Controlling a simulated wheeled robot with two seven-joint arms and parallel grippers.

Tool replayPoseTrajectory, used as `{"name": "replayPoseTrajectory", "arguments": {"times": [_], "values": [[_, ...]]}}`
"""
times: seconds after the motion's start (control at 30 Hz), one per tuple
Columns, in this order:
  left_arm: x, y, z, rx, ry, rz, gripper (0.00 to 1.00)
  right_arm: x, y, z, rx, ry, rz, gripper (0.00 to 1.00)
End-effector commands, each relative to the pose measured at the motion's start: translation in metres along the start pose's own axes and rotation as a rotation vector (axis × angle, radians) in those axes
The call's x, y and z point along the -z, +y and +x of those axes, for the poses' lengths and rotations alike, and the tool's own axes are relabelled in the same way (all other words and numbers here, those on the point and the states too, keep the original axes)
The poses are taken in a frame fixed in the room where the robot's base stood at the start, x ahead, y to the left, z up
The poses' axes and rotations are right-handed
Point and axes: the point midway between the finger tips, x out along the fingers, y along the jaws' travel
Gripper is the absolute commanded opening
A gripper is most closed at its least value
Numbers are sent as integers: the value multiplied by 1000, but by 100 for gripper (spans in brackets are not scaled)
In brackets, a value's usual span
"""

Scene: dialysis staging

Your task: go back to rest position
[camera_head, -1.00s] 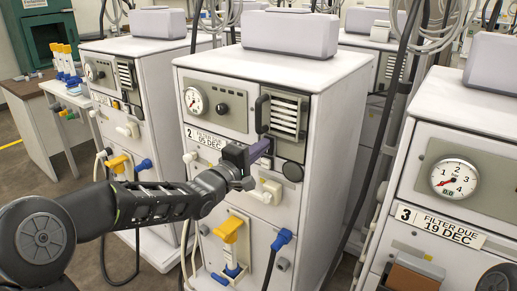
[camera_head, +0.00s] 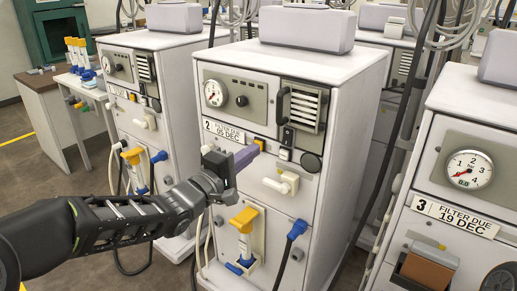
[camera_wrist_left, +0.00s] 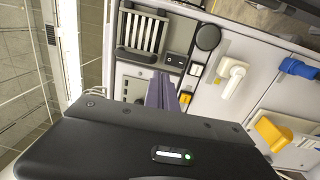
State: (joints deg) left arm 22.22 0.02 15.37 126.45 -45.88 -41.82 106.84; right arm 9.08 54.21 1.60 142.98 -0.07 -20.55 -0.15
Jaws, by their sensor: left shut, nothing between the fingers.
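My left gripper (camera_head: 246,155) reaches in from the left in the head view, in front of machine 2 (camera_head: 356,130). Its purple-grey fingers are shut and empty, pointing at the machine's front near the date label (camera_head: 223,132). In the left wrist view the shut fingers (camera_wrist_left: 161,88) point toward the panel with the vent grille (camera_wrist_left: 142,32) and the black rocker switch (camera_wrist_left: 176,60). The fingertips appear apart from the panel. My right gripper is in neither view.
Machine 3 (camera_head: 480,140) stands close at right, with a brown block (camera_head: 428,270) in its front holder. Another machine (camera_head: 180,70) stands at left. A yellow-handled connector (camera_head: 243,221) and a blue one (camera_head: 297,229) stick out below the left gripper. Open floor lies at left.

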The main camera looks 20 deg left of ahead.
Motion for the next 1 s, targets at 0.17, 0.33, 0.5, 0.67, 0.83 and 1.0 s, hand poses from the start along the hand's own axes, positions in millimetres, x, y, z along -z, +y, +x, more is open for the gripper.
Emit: {"name": "replayPoseTrajectory", "arguments": {"times": [0.17, 0.33, 0.5, 0.67, 0.83, 1.0], "values": [[0, 0, -3, 0, 0, 1, 0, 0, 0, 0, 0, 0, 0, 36], [0, 0, -2, 0, -1, 1, 0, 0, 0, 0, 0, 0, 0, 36], [0, 0, -2, 3, 0, 60, 0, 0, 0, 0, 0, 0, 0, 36], [7, -9, -3, 38, 29, 264, 0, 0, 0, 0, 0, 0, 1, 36], [25, -78, -12, 221, 68, 539, 0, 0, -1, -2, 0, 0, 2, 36], [0, -214, -40, 534, -81, 719, 0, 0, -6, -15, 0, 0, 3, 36]]}}
